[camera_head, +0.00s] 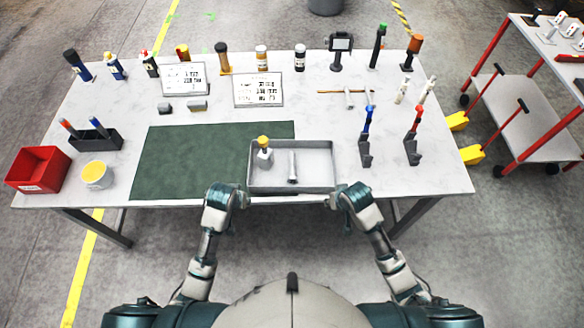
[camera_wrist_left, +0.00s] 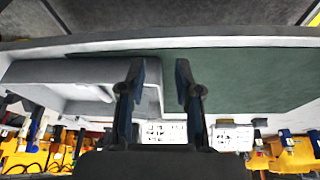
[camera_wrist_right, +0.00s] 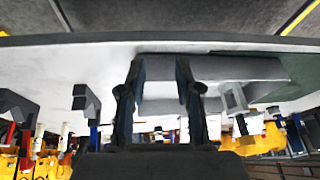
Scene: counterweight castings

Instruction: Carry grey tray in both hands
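The grey tray (camera_head: 292,189) sits on the front edge of the table, partly over the green mat. It holds a yellow-capped white bottle (camera_head: 264,157) and a grey casting (camera_head: 292,168). My left gripper (camera_head: 243,194) is at its front left corner. In the left wrist view the fingers (camera_wrist_left: 160,72) are apart, with the end of the tray (camera_wrist_left: 85,72) between them. My right gripper (camera_head: 333,198) is at the front right corner. In the right wrist view its fingers (camera_wrist_right: 160,72) are apart around the tray's end (camera_wrist_right: 235,68). Contact with the tray cannot be told.
The green mat (camera_head: 185,165) lies left of the tray. Dark grey stands (camera_head: 366,155) with blue and red handles stand close to its right. A red bin (camera_head: 37,170) and a yellow-topped tub (camera_head: 97,175) are at far left. Bottles, tools and printed cards line the back.

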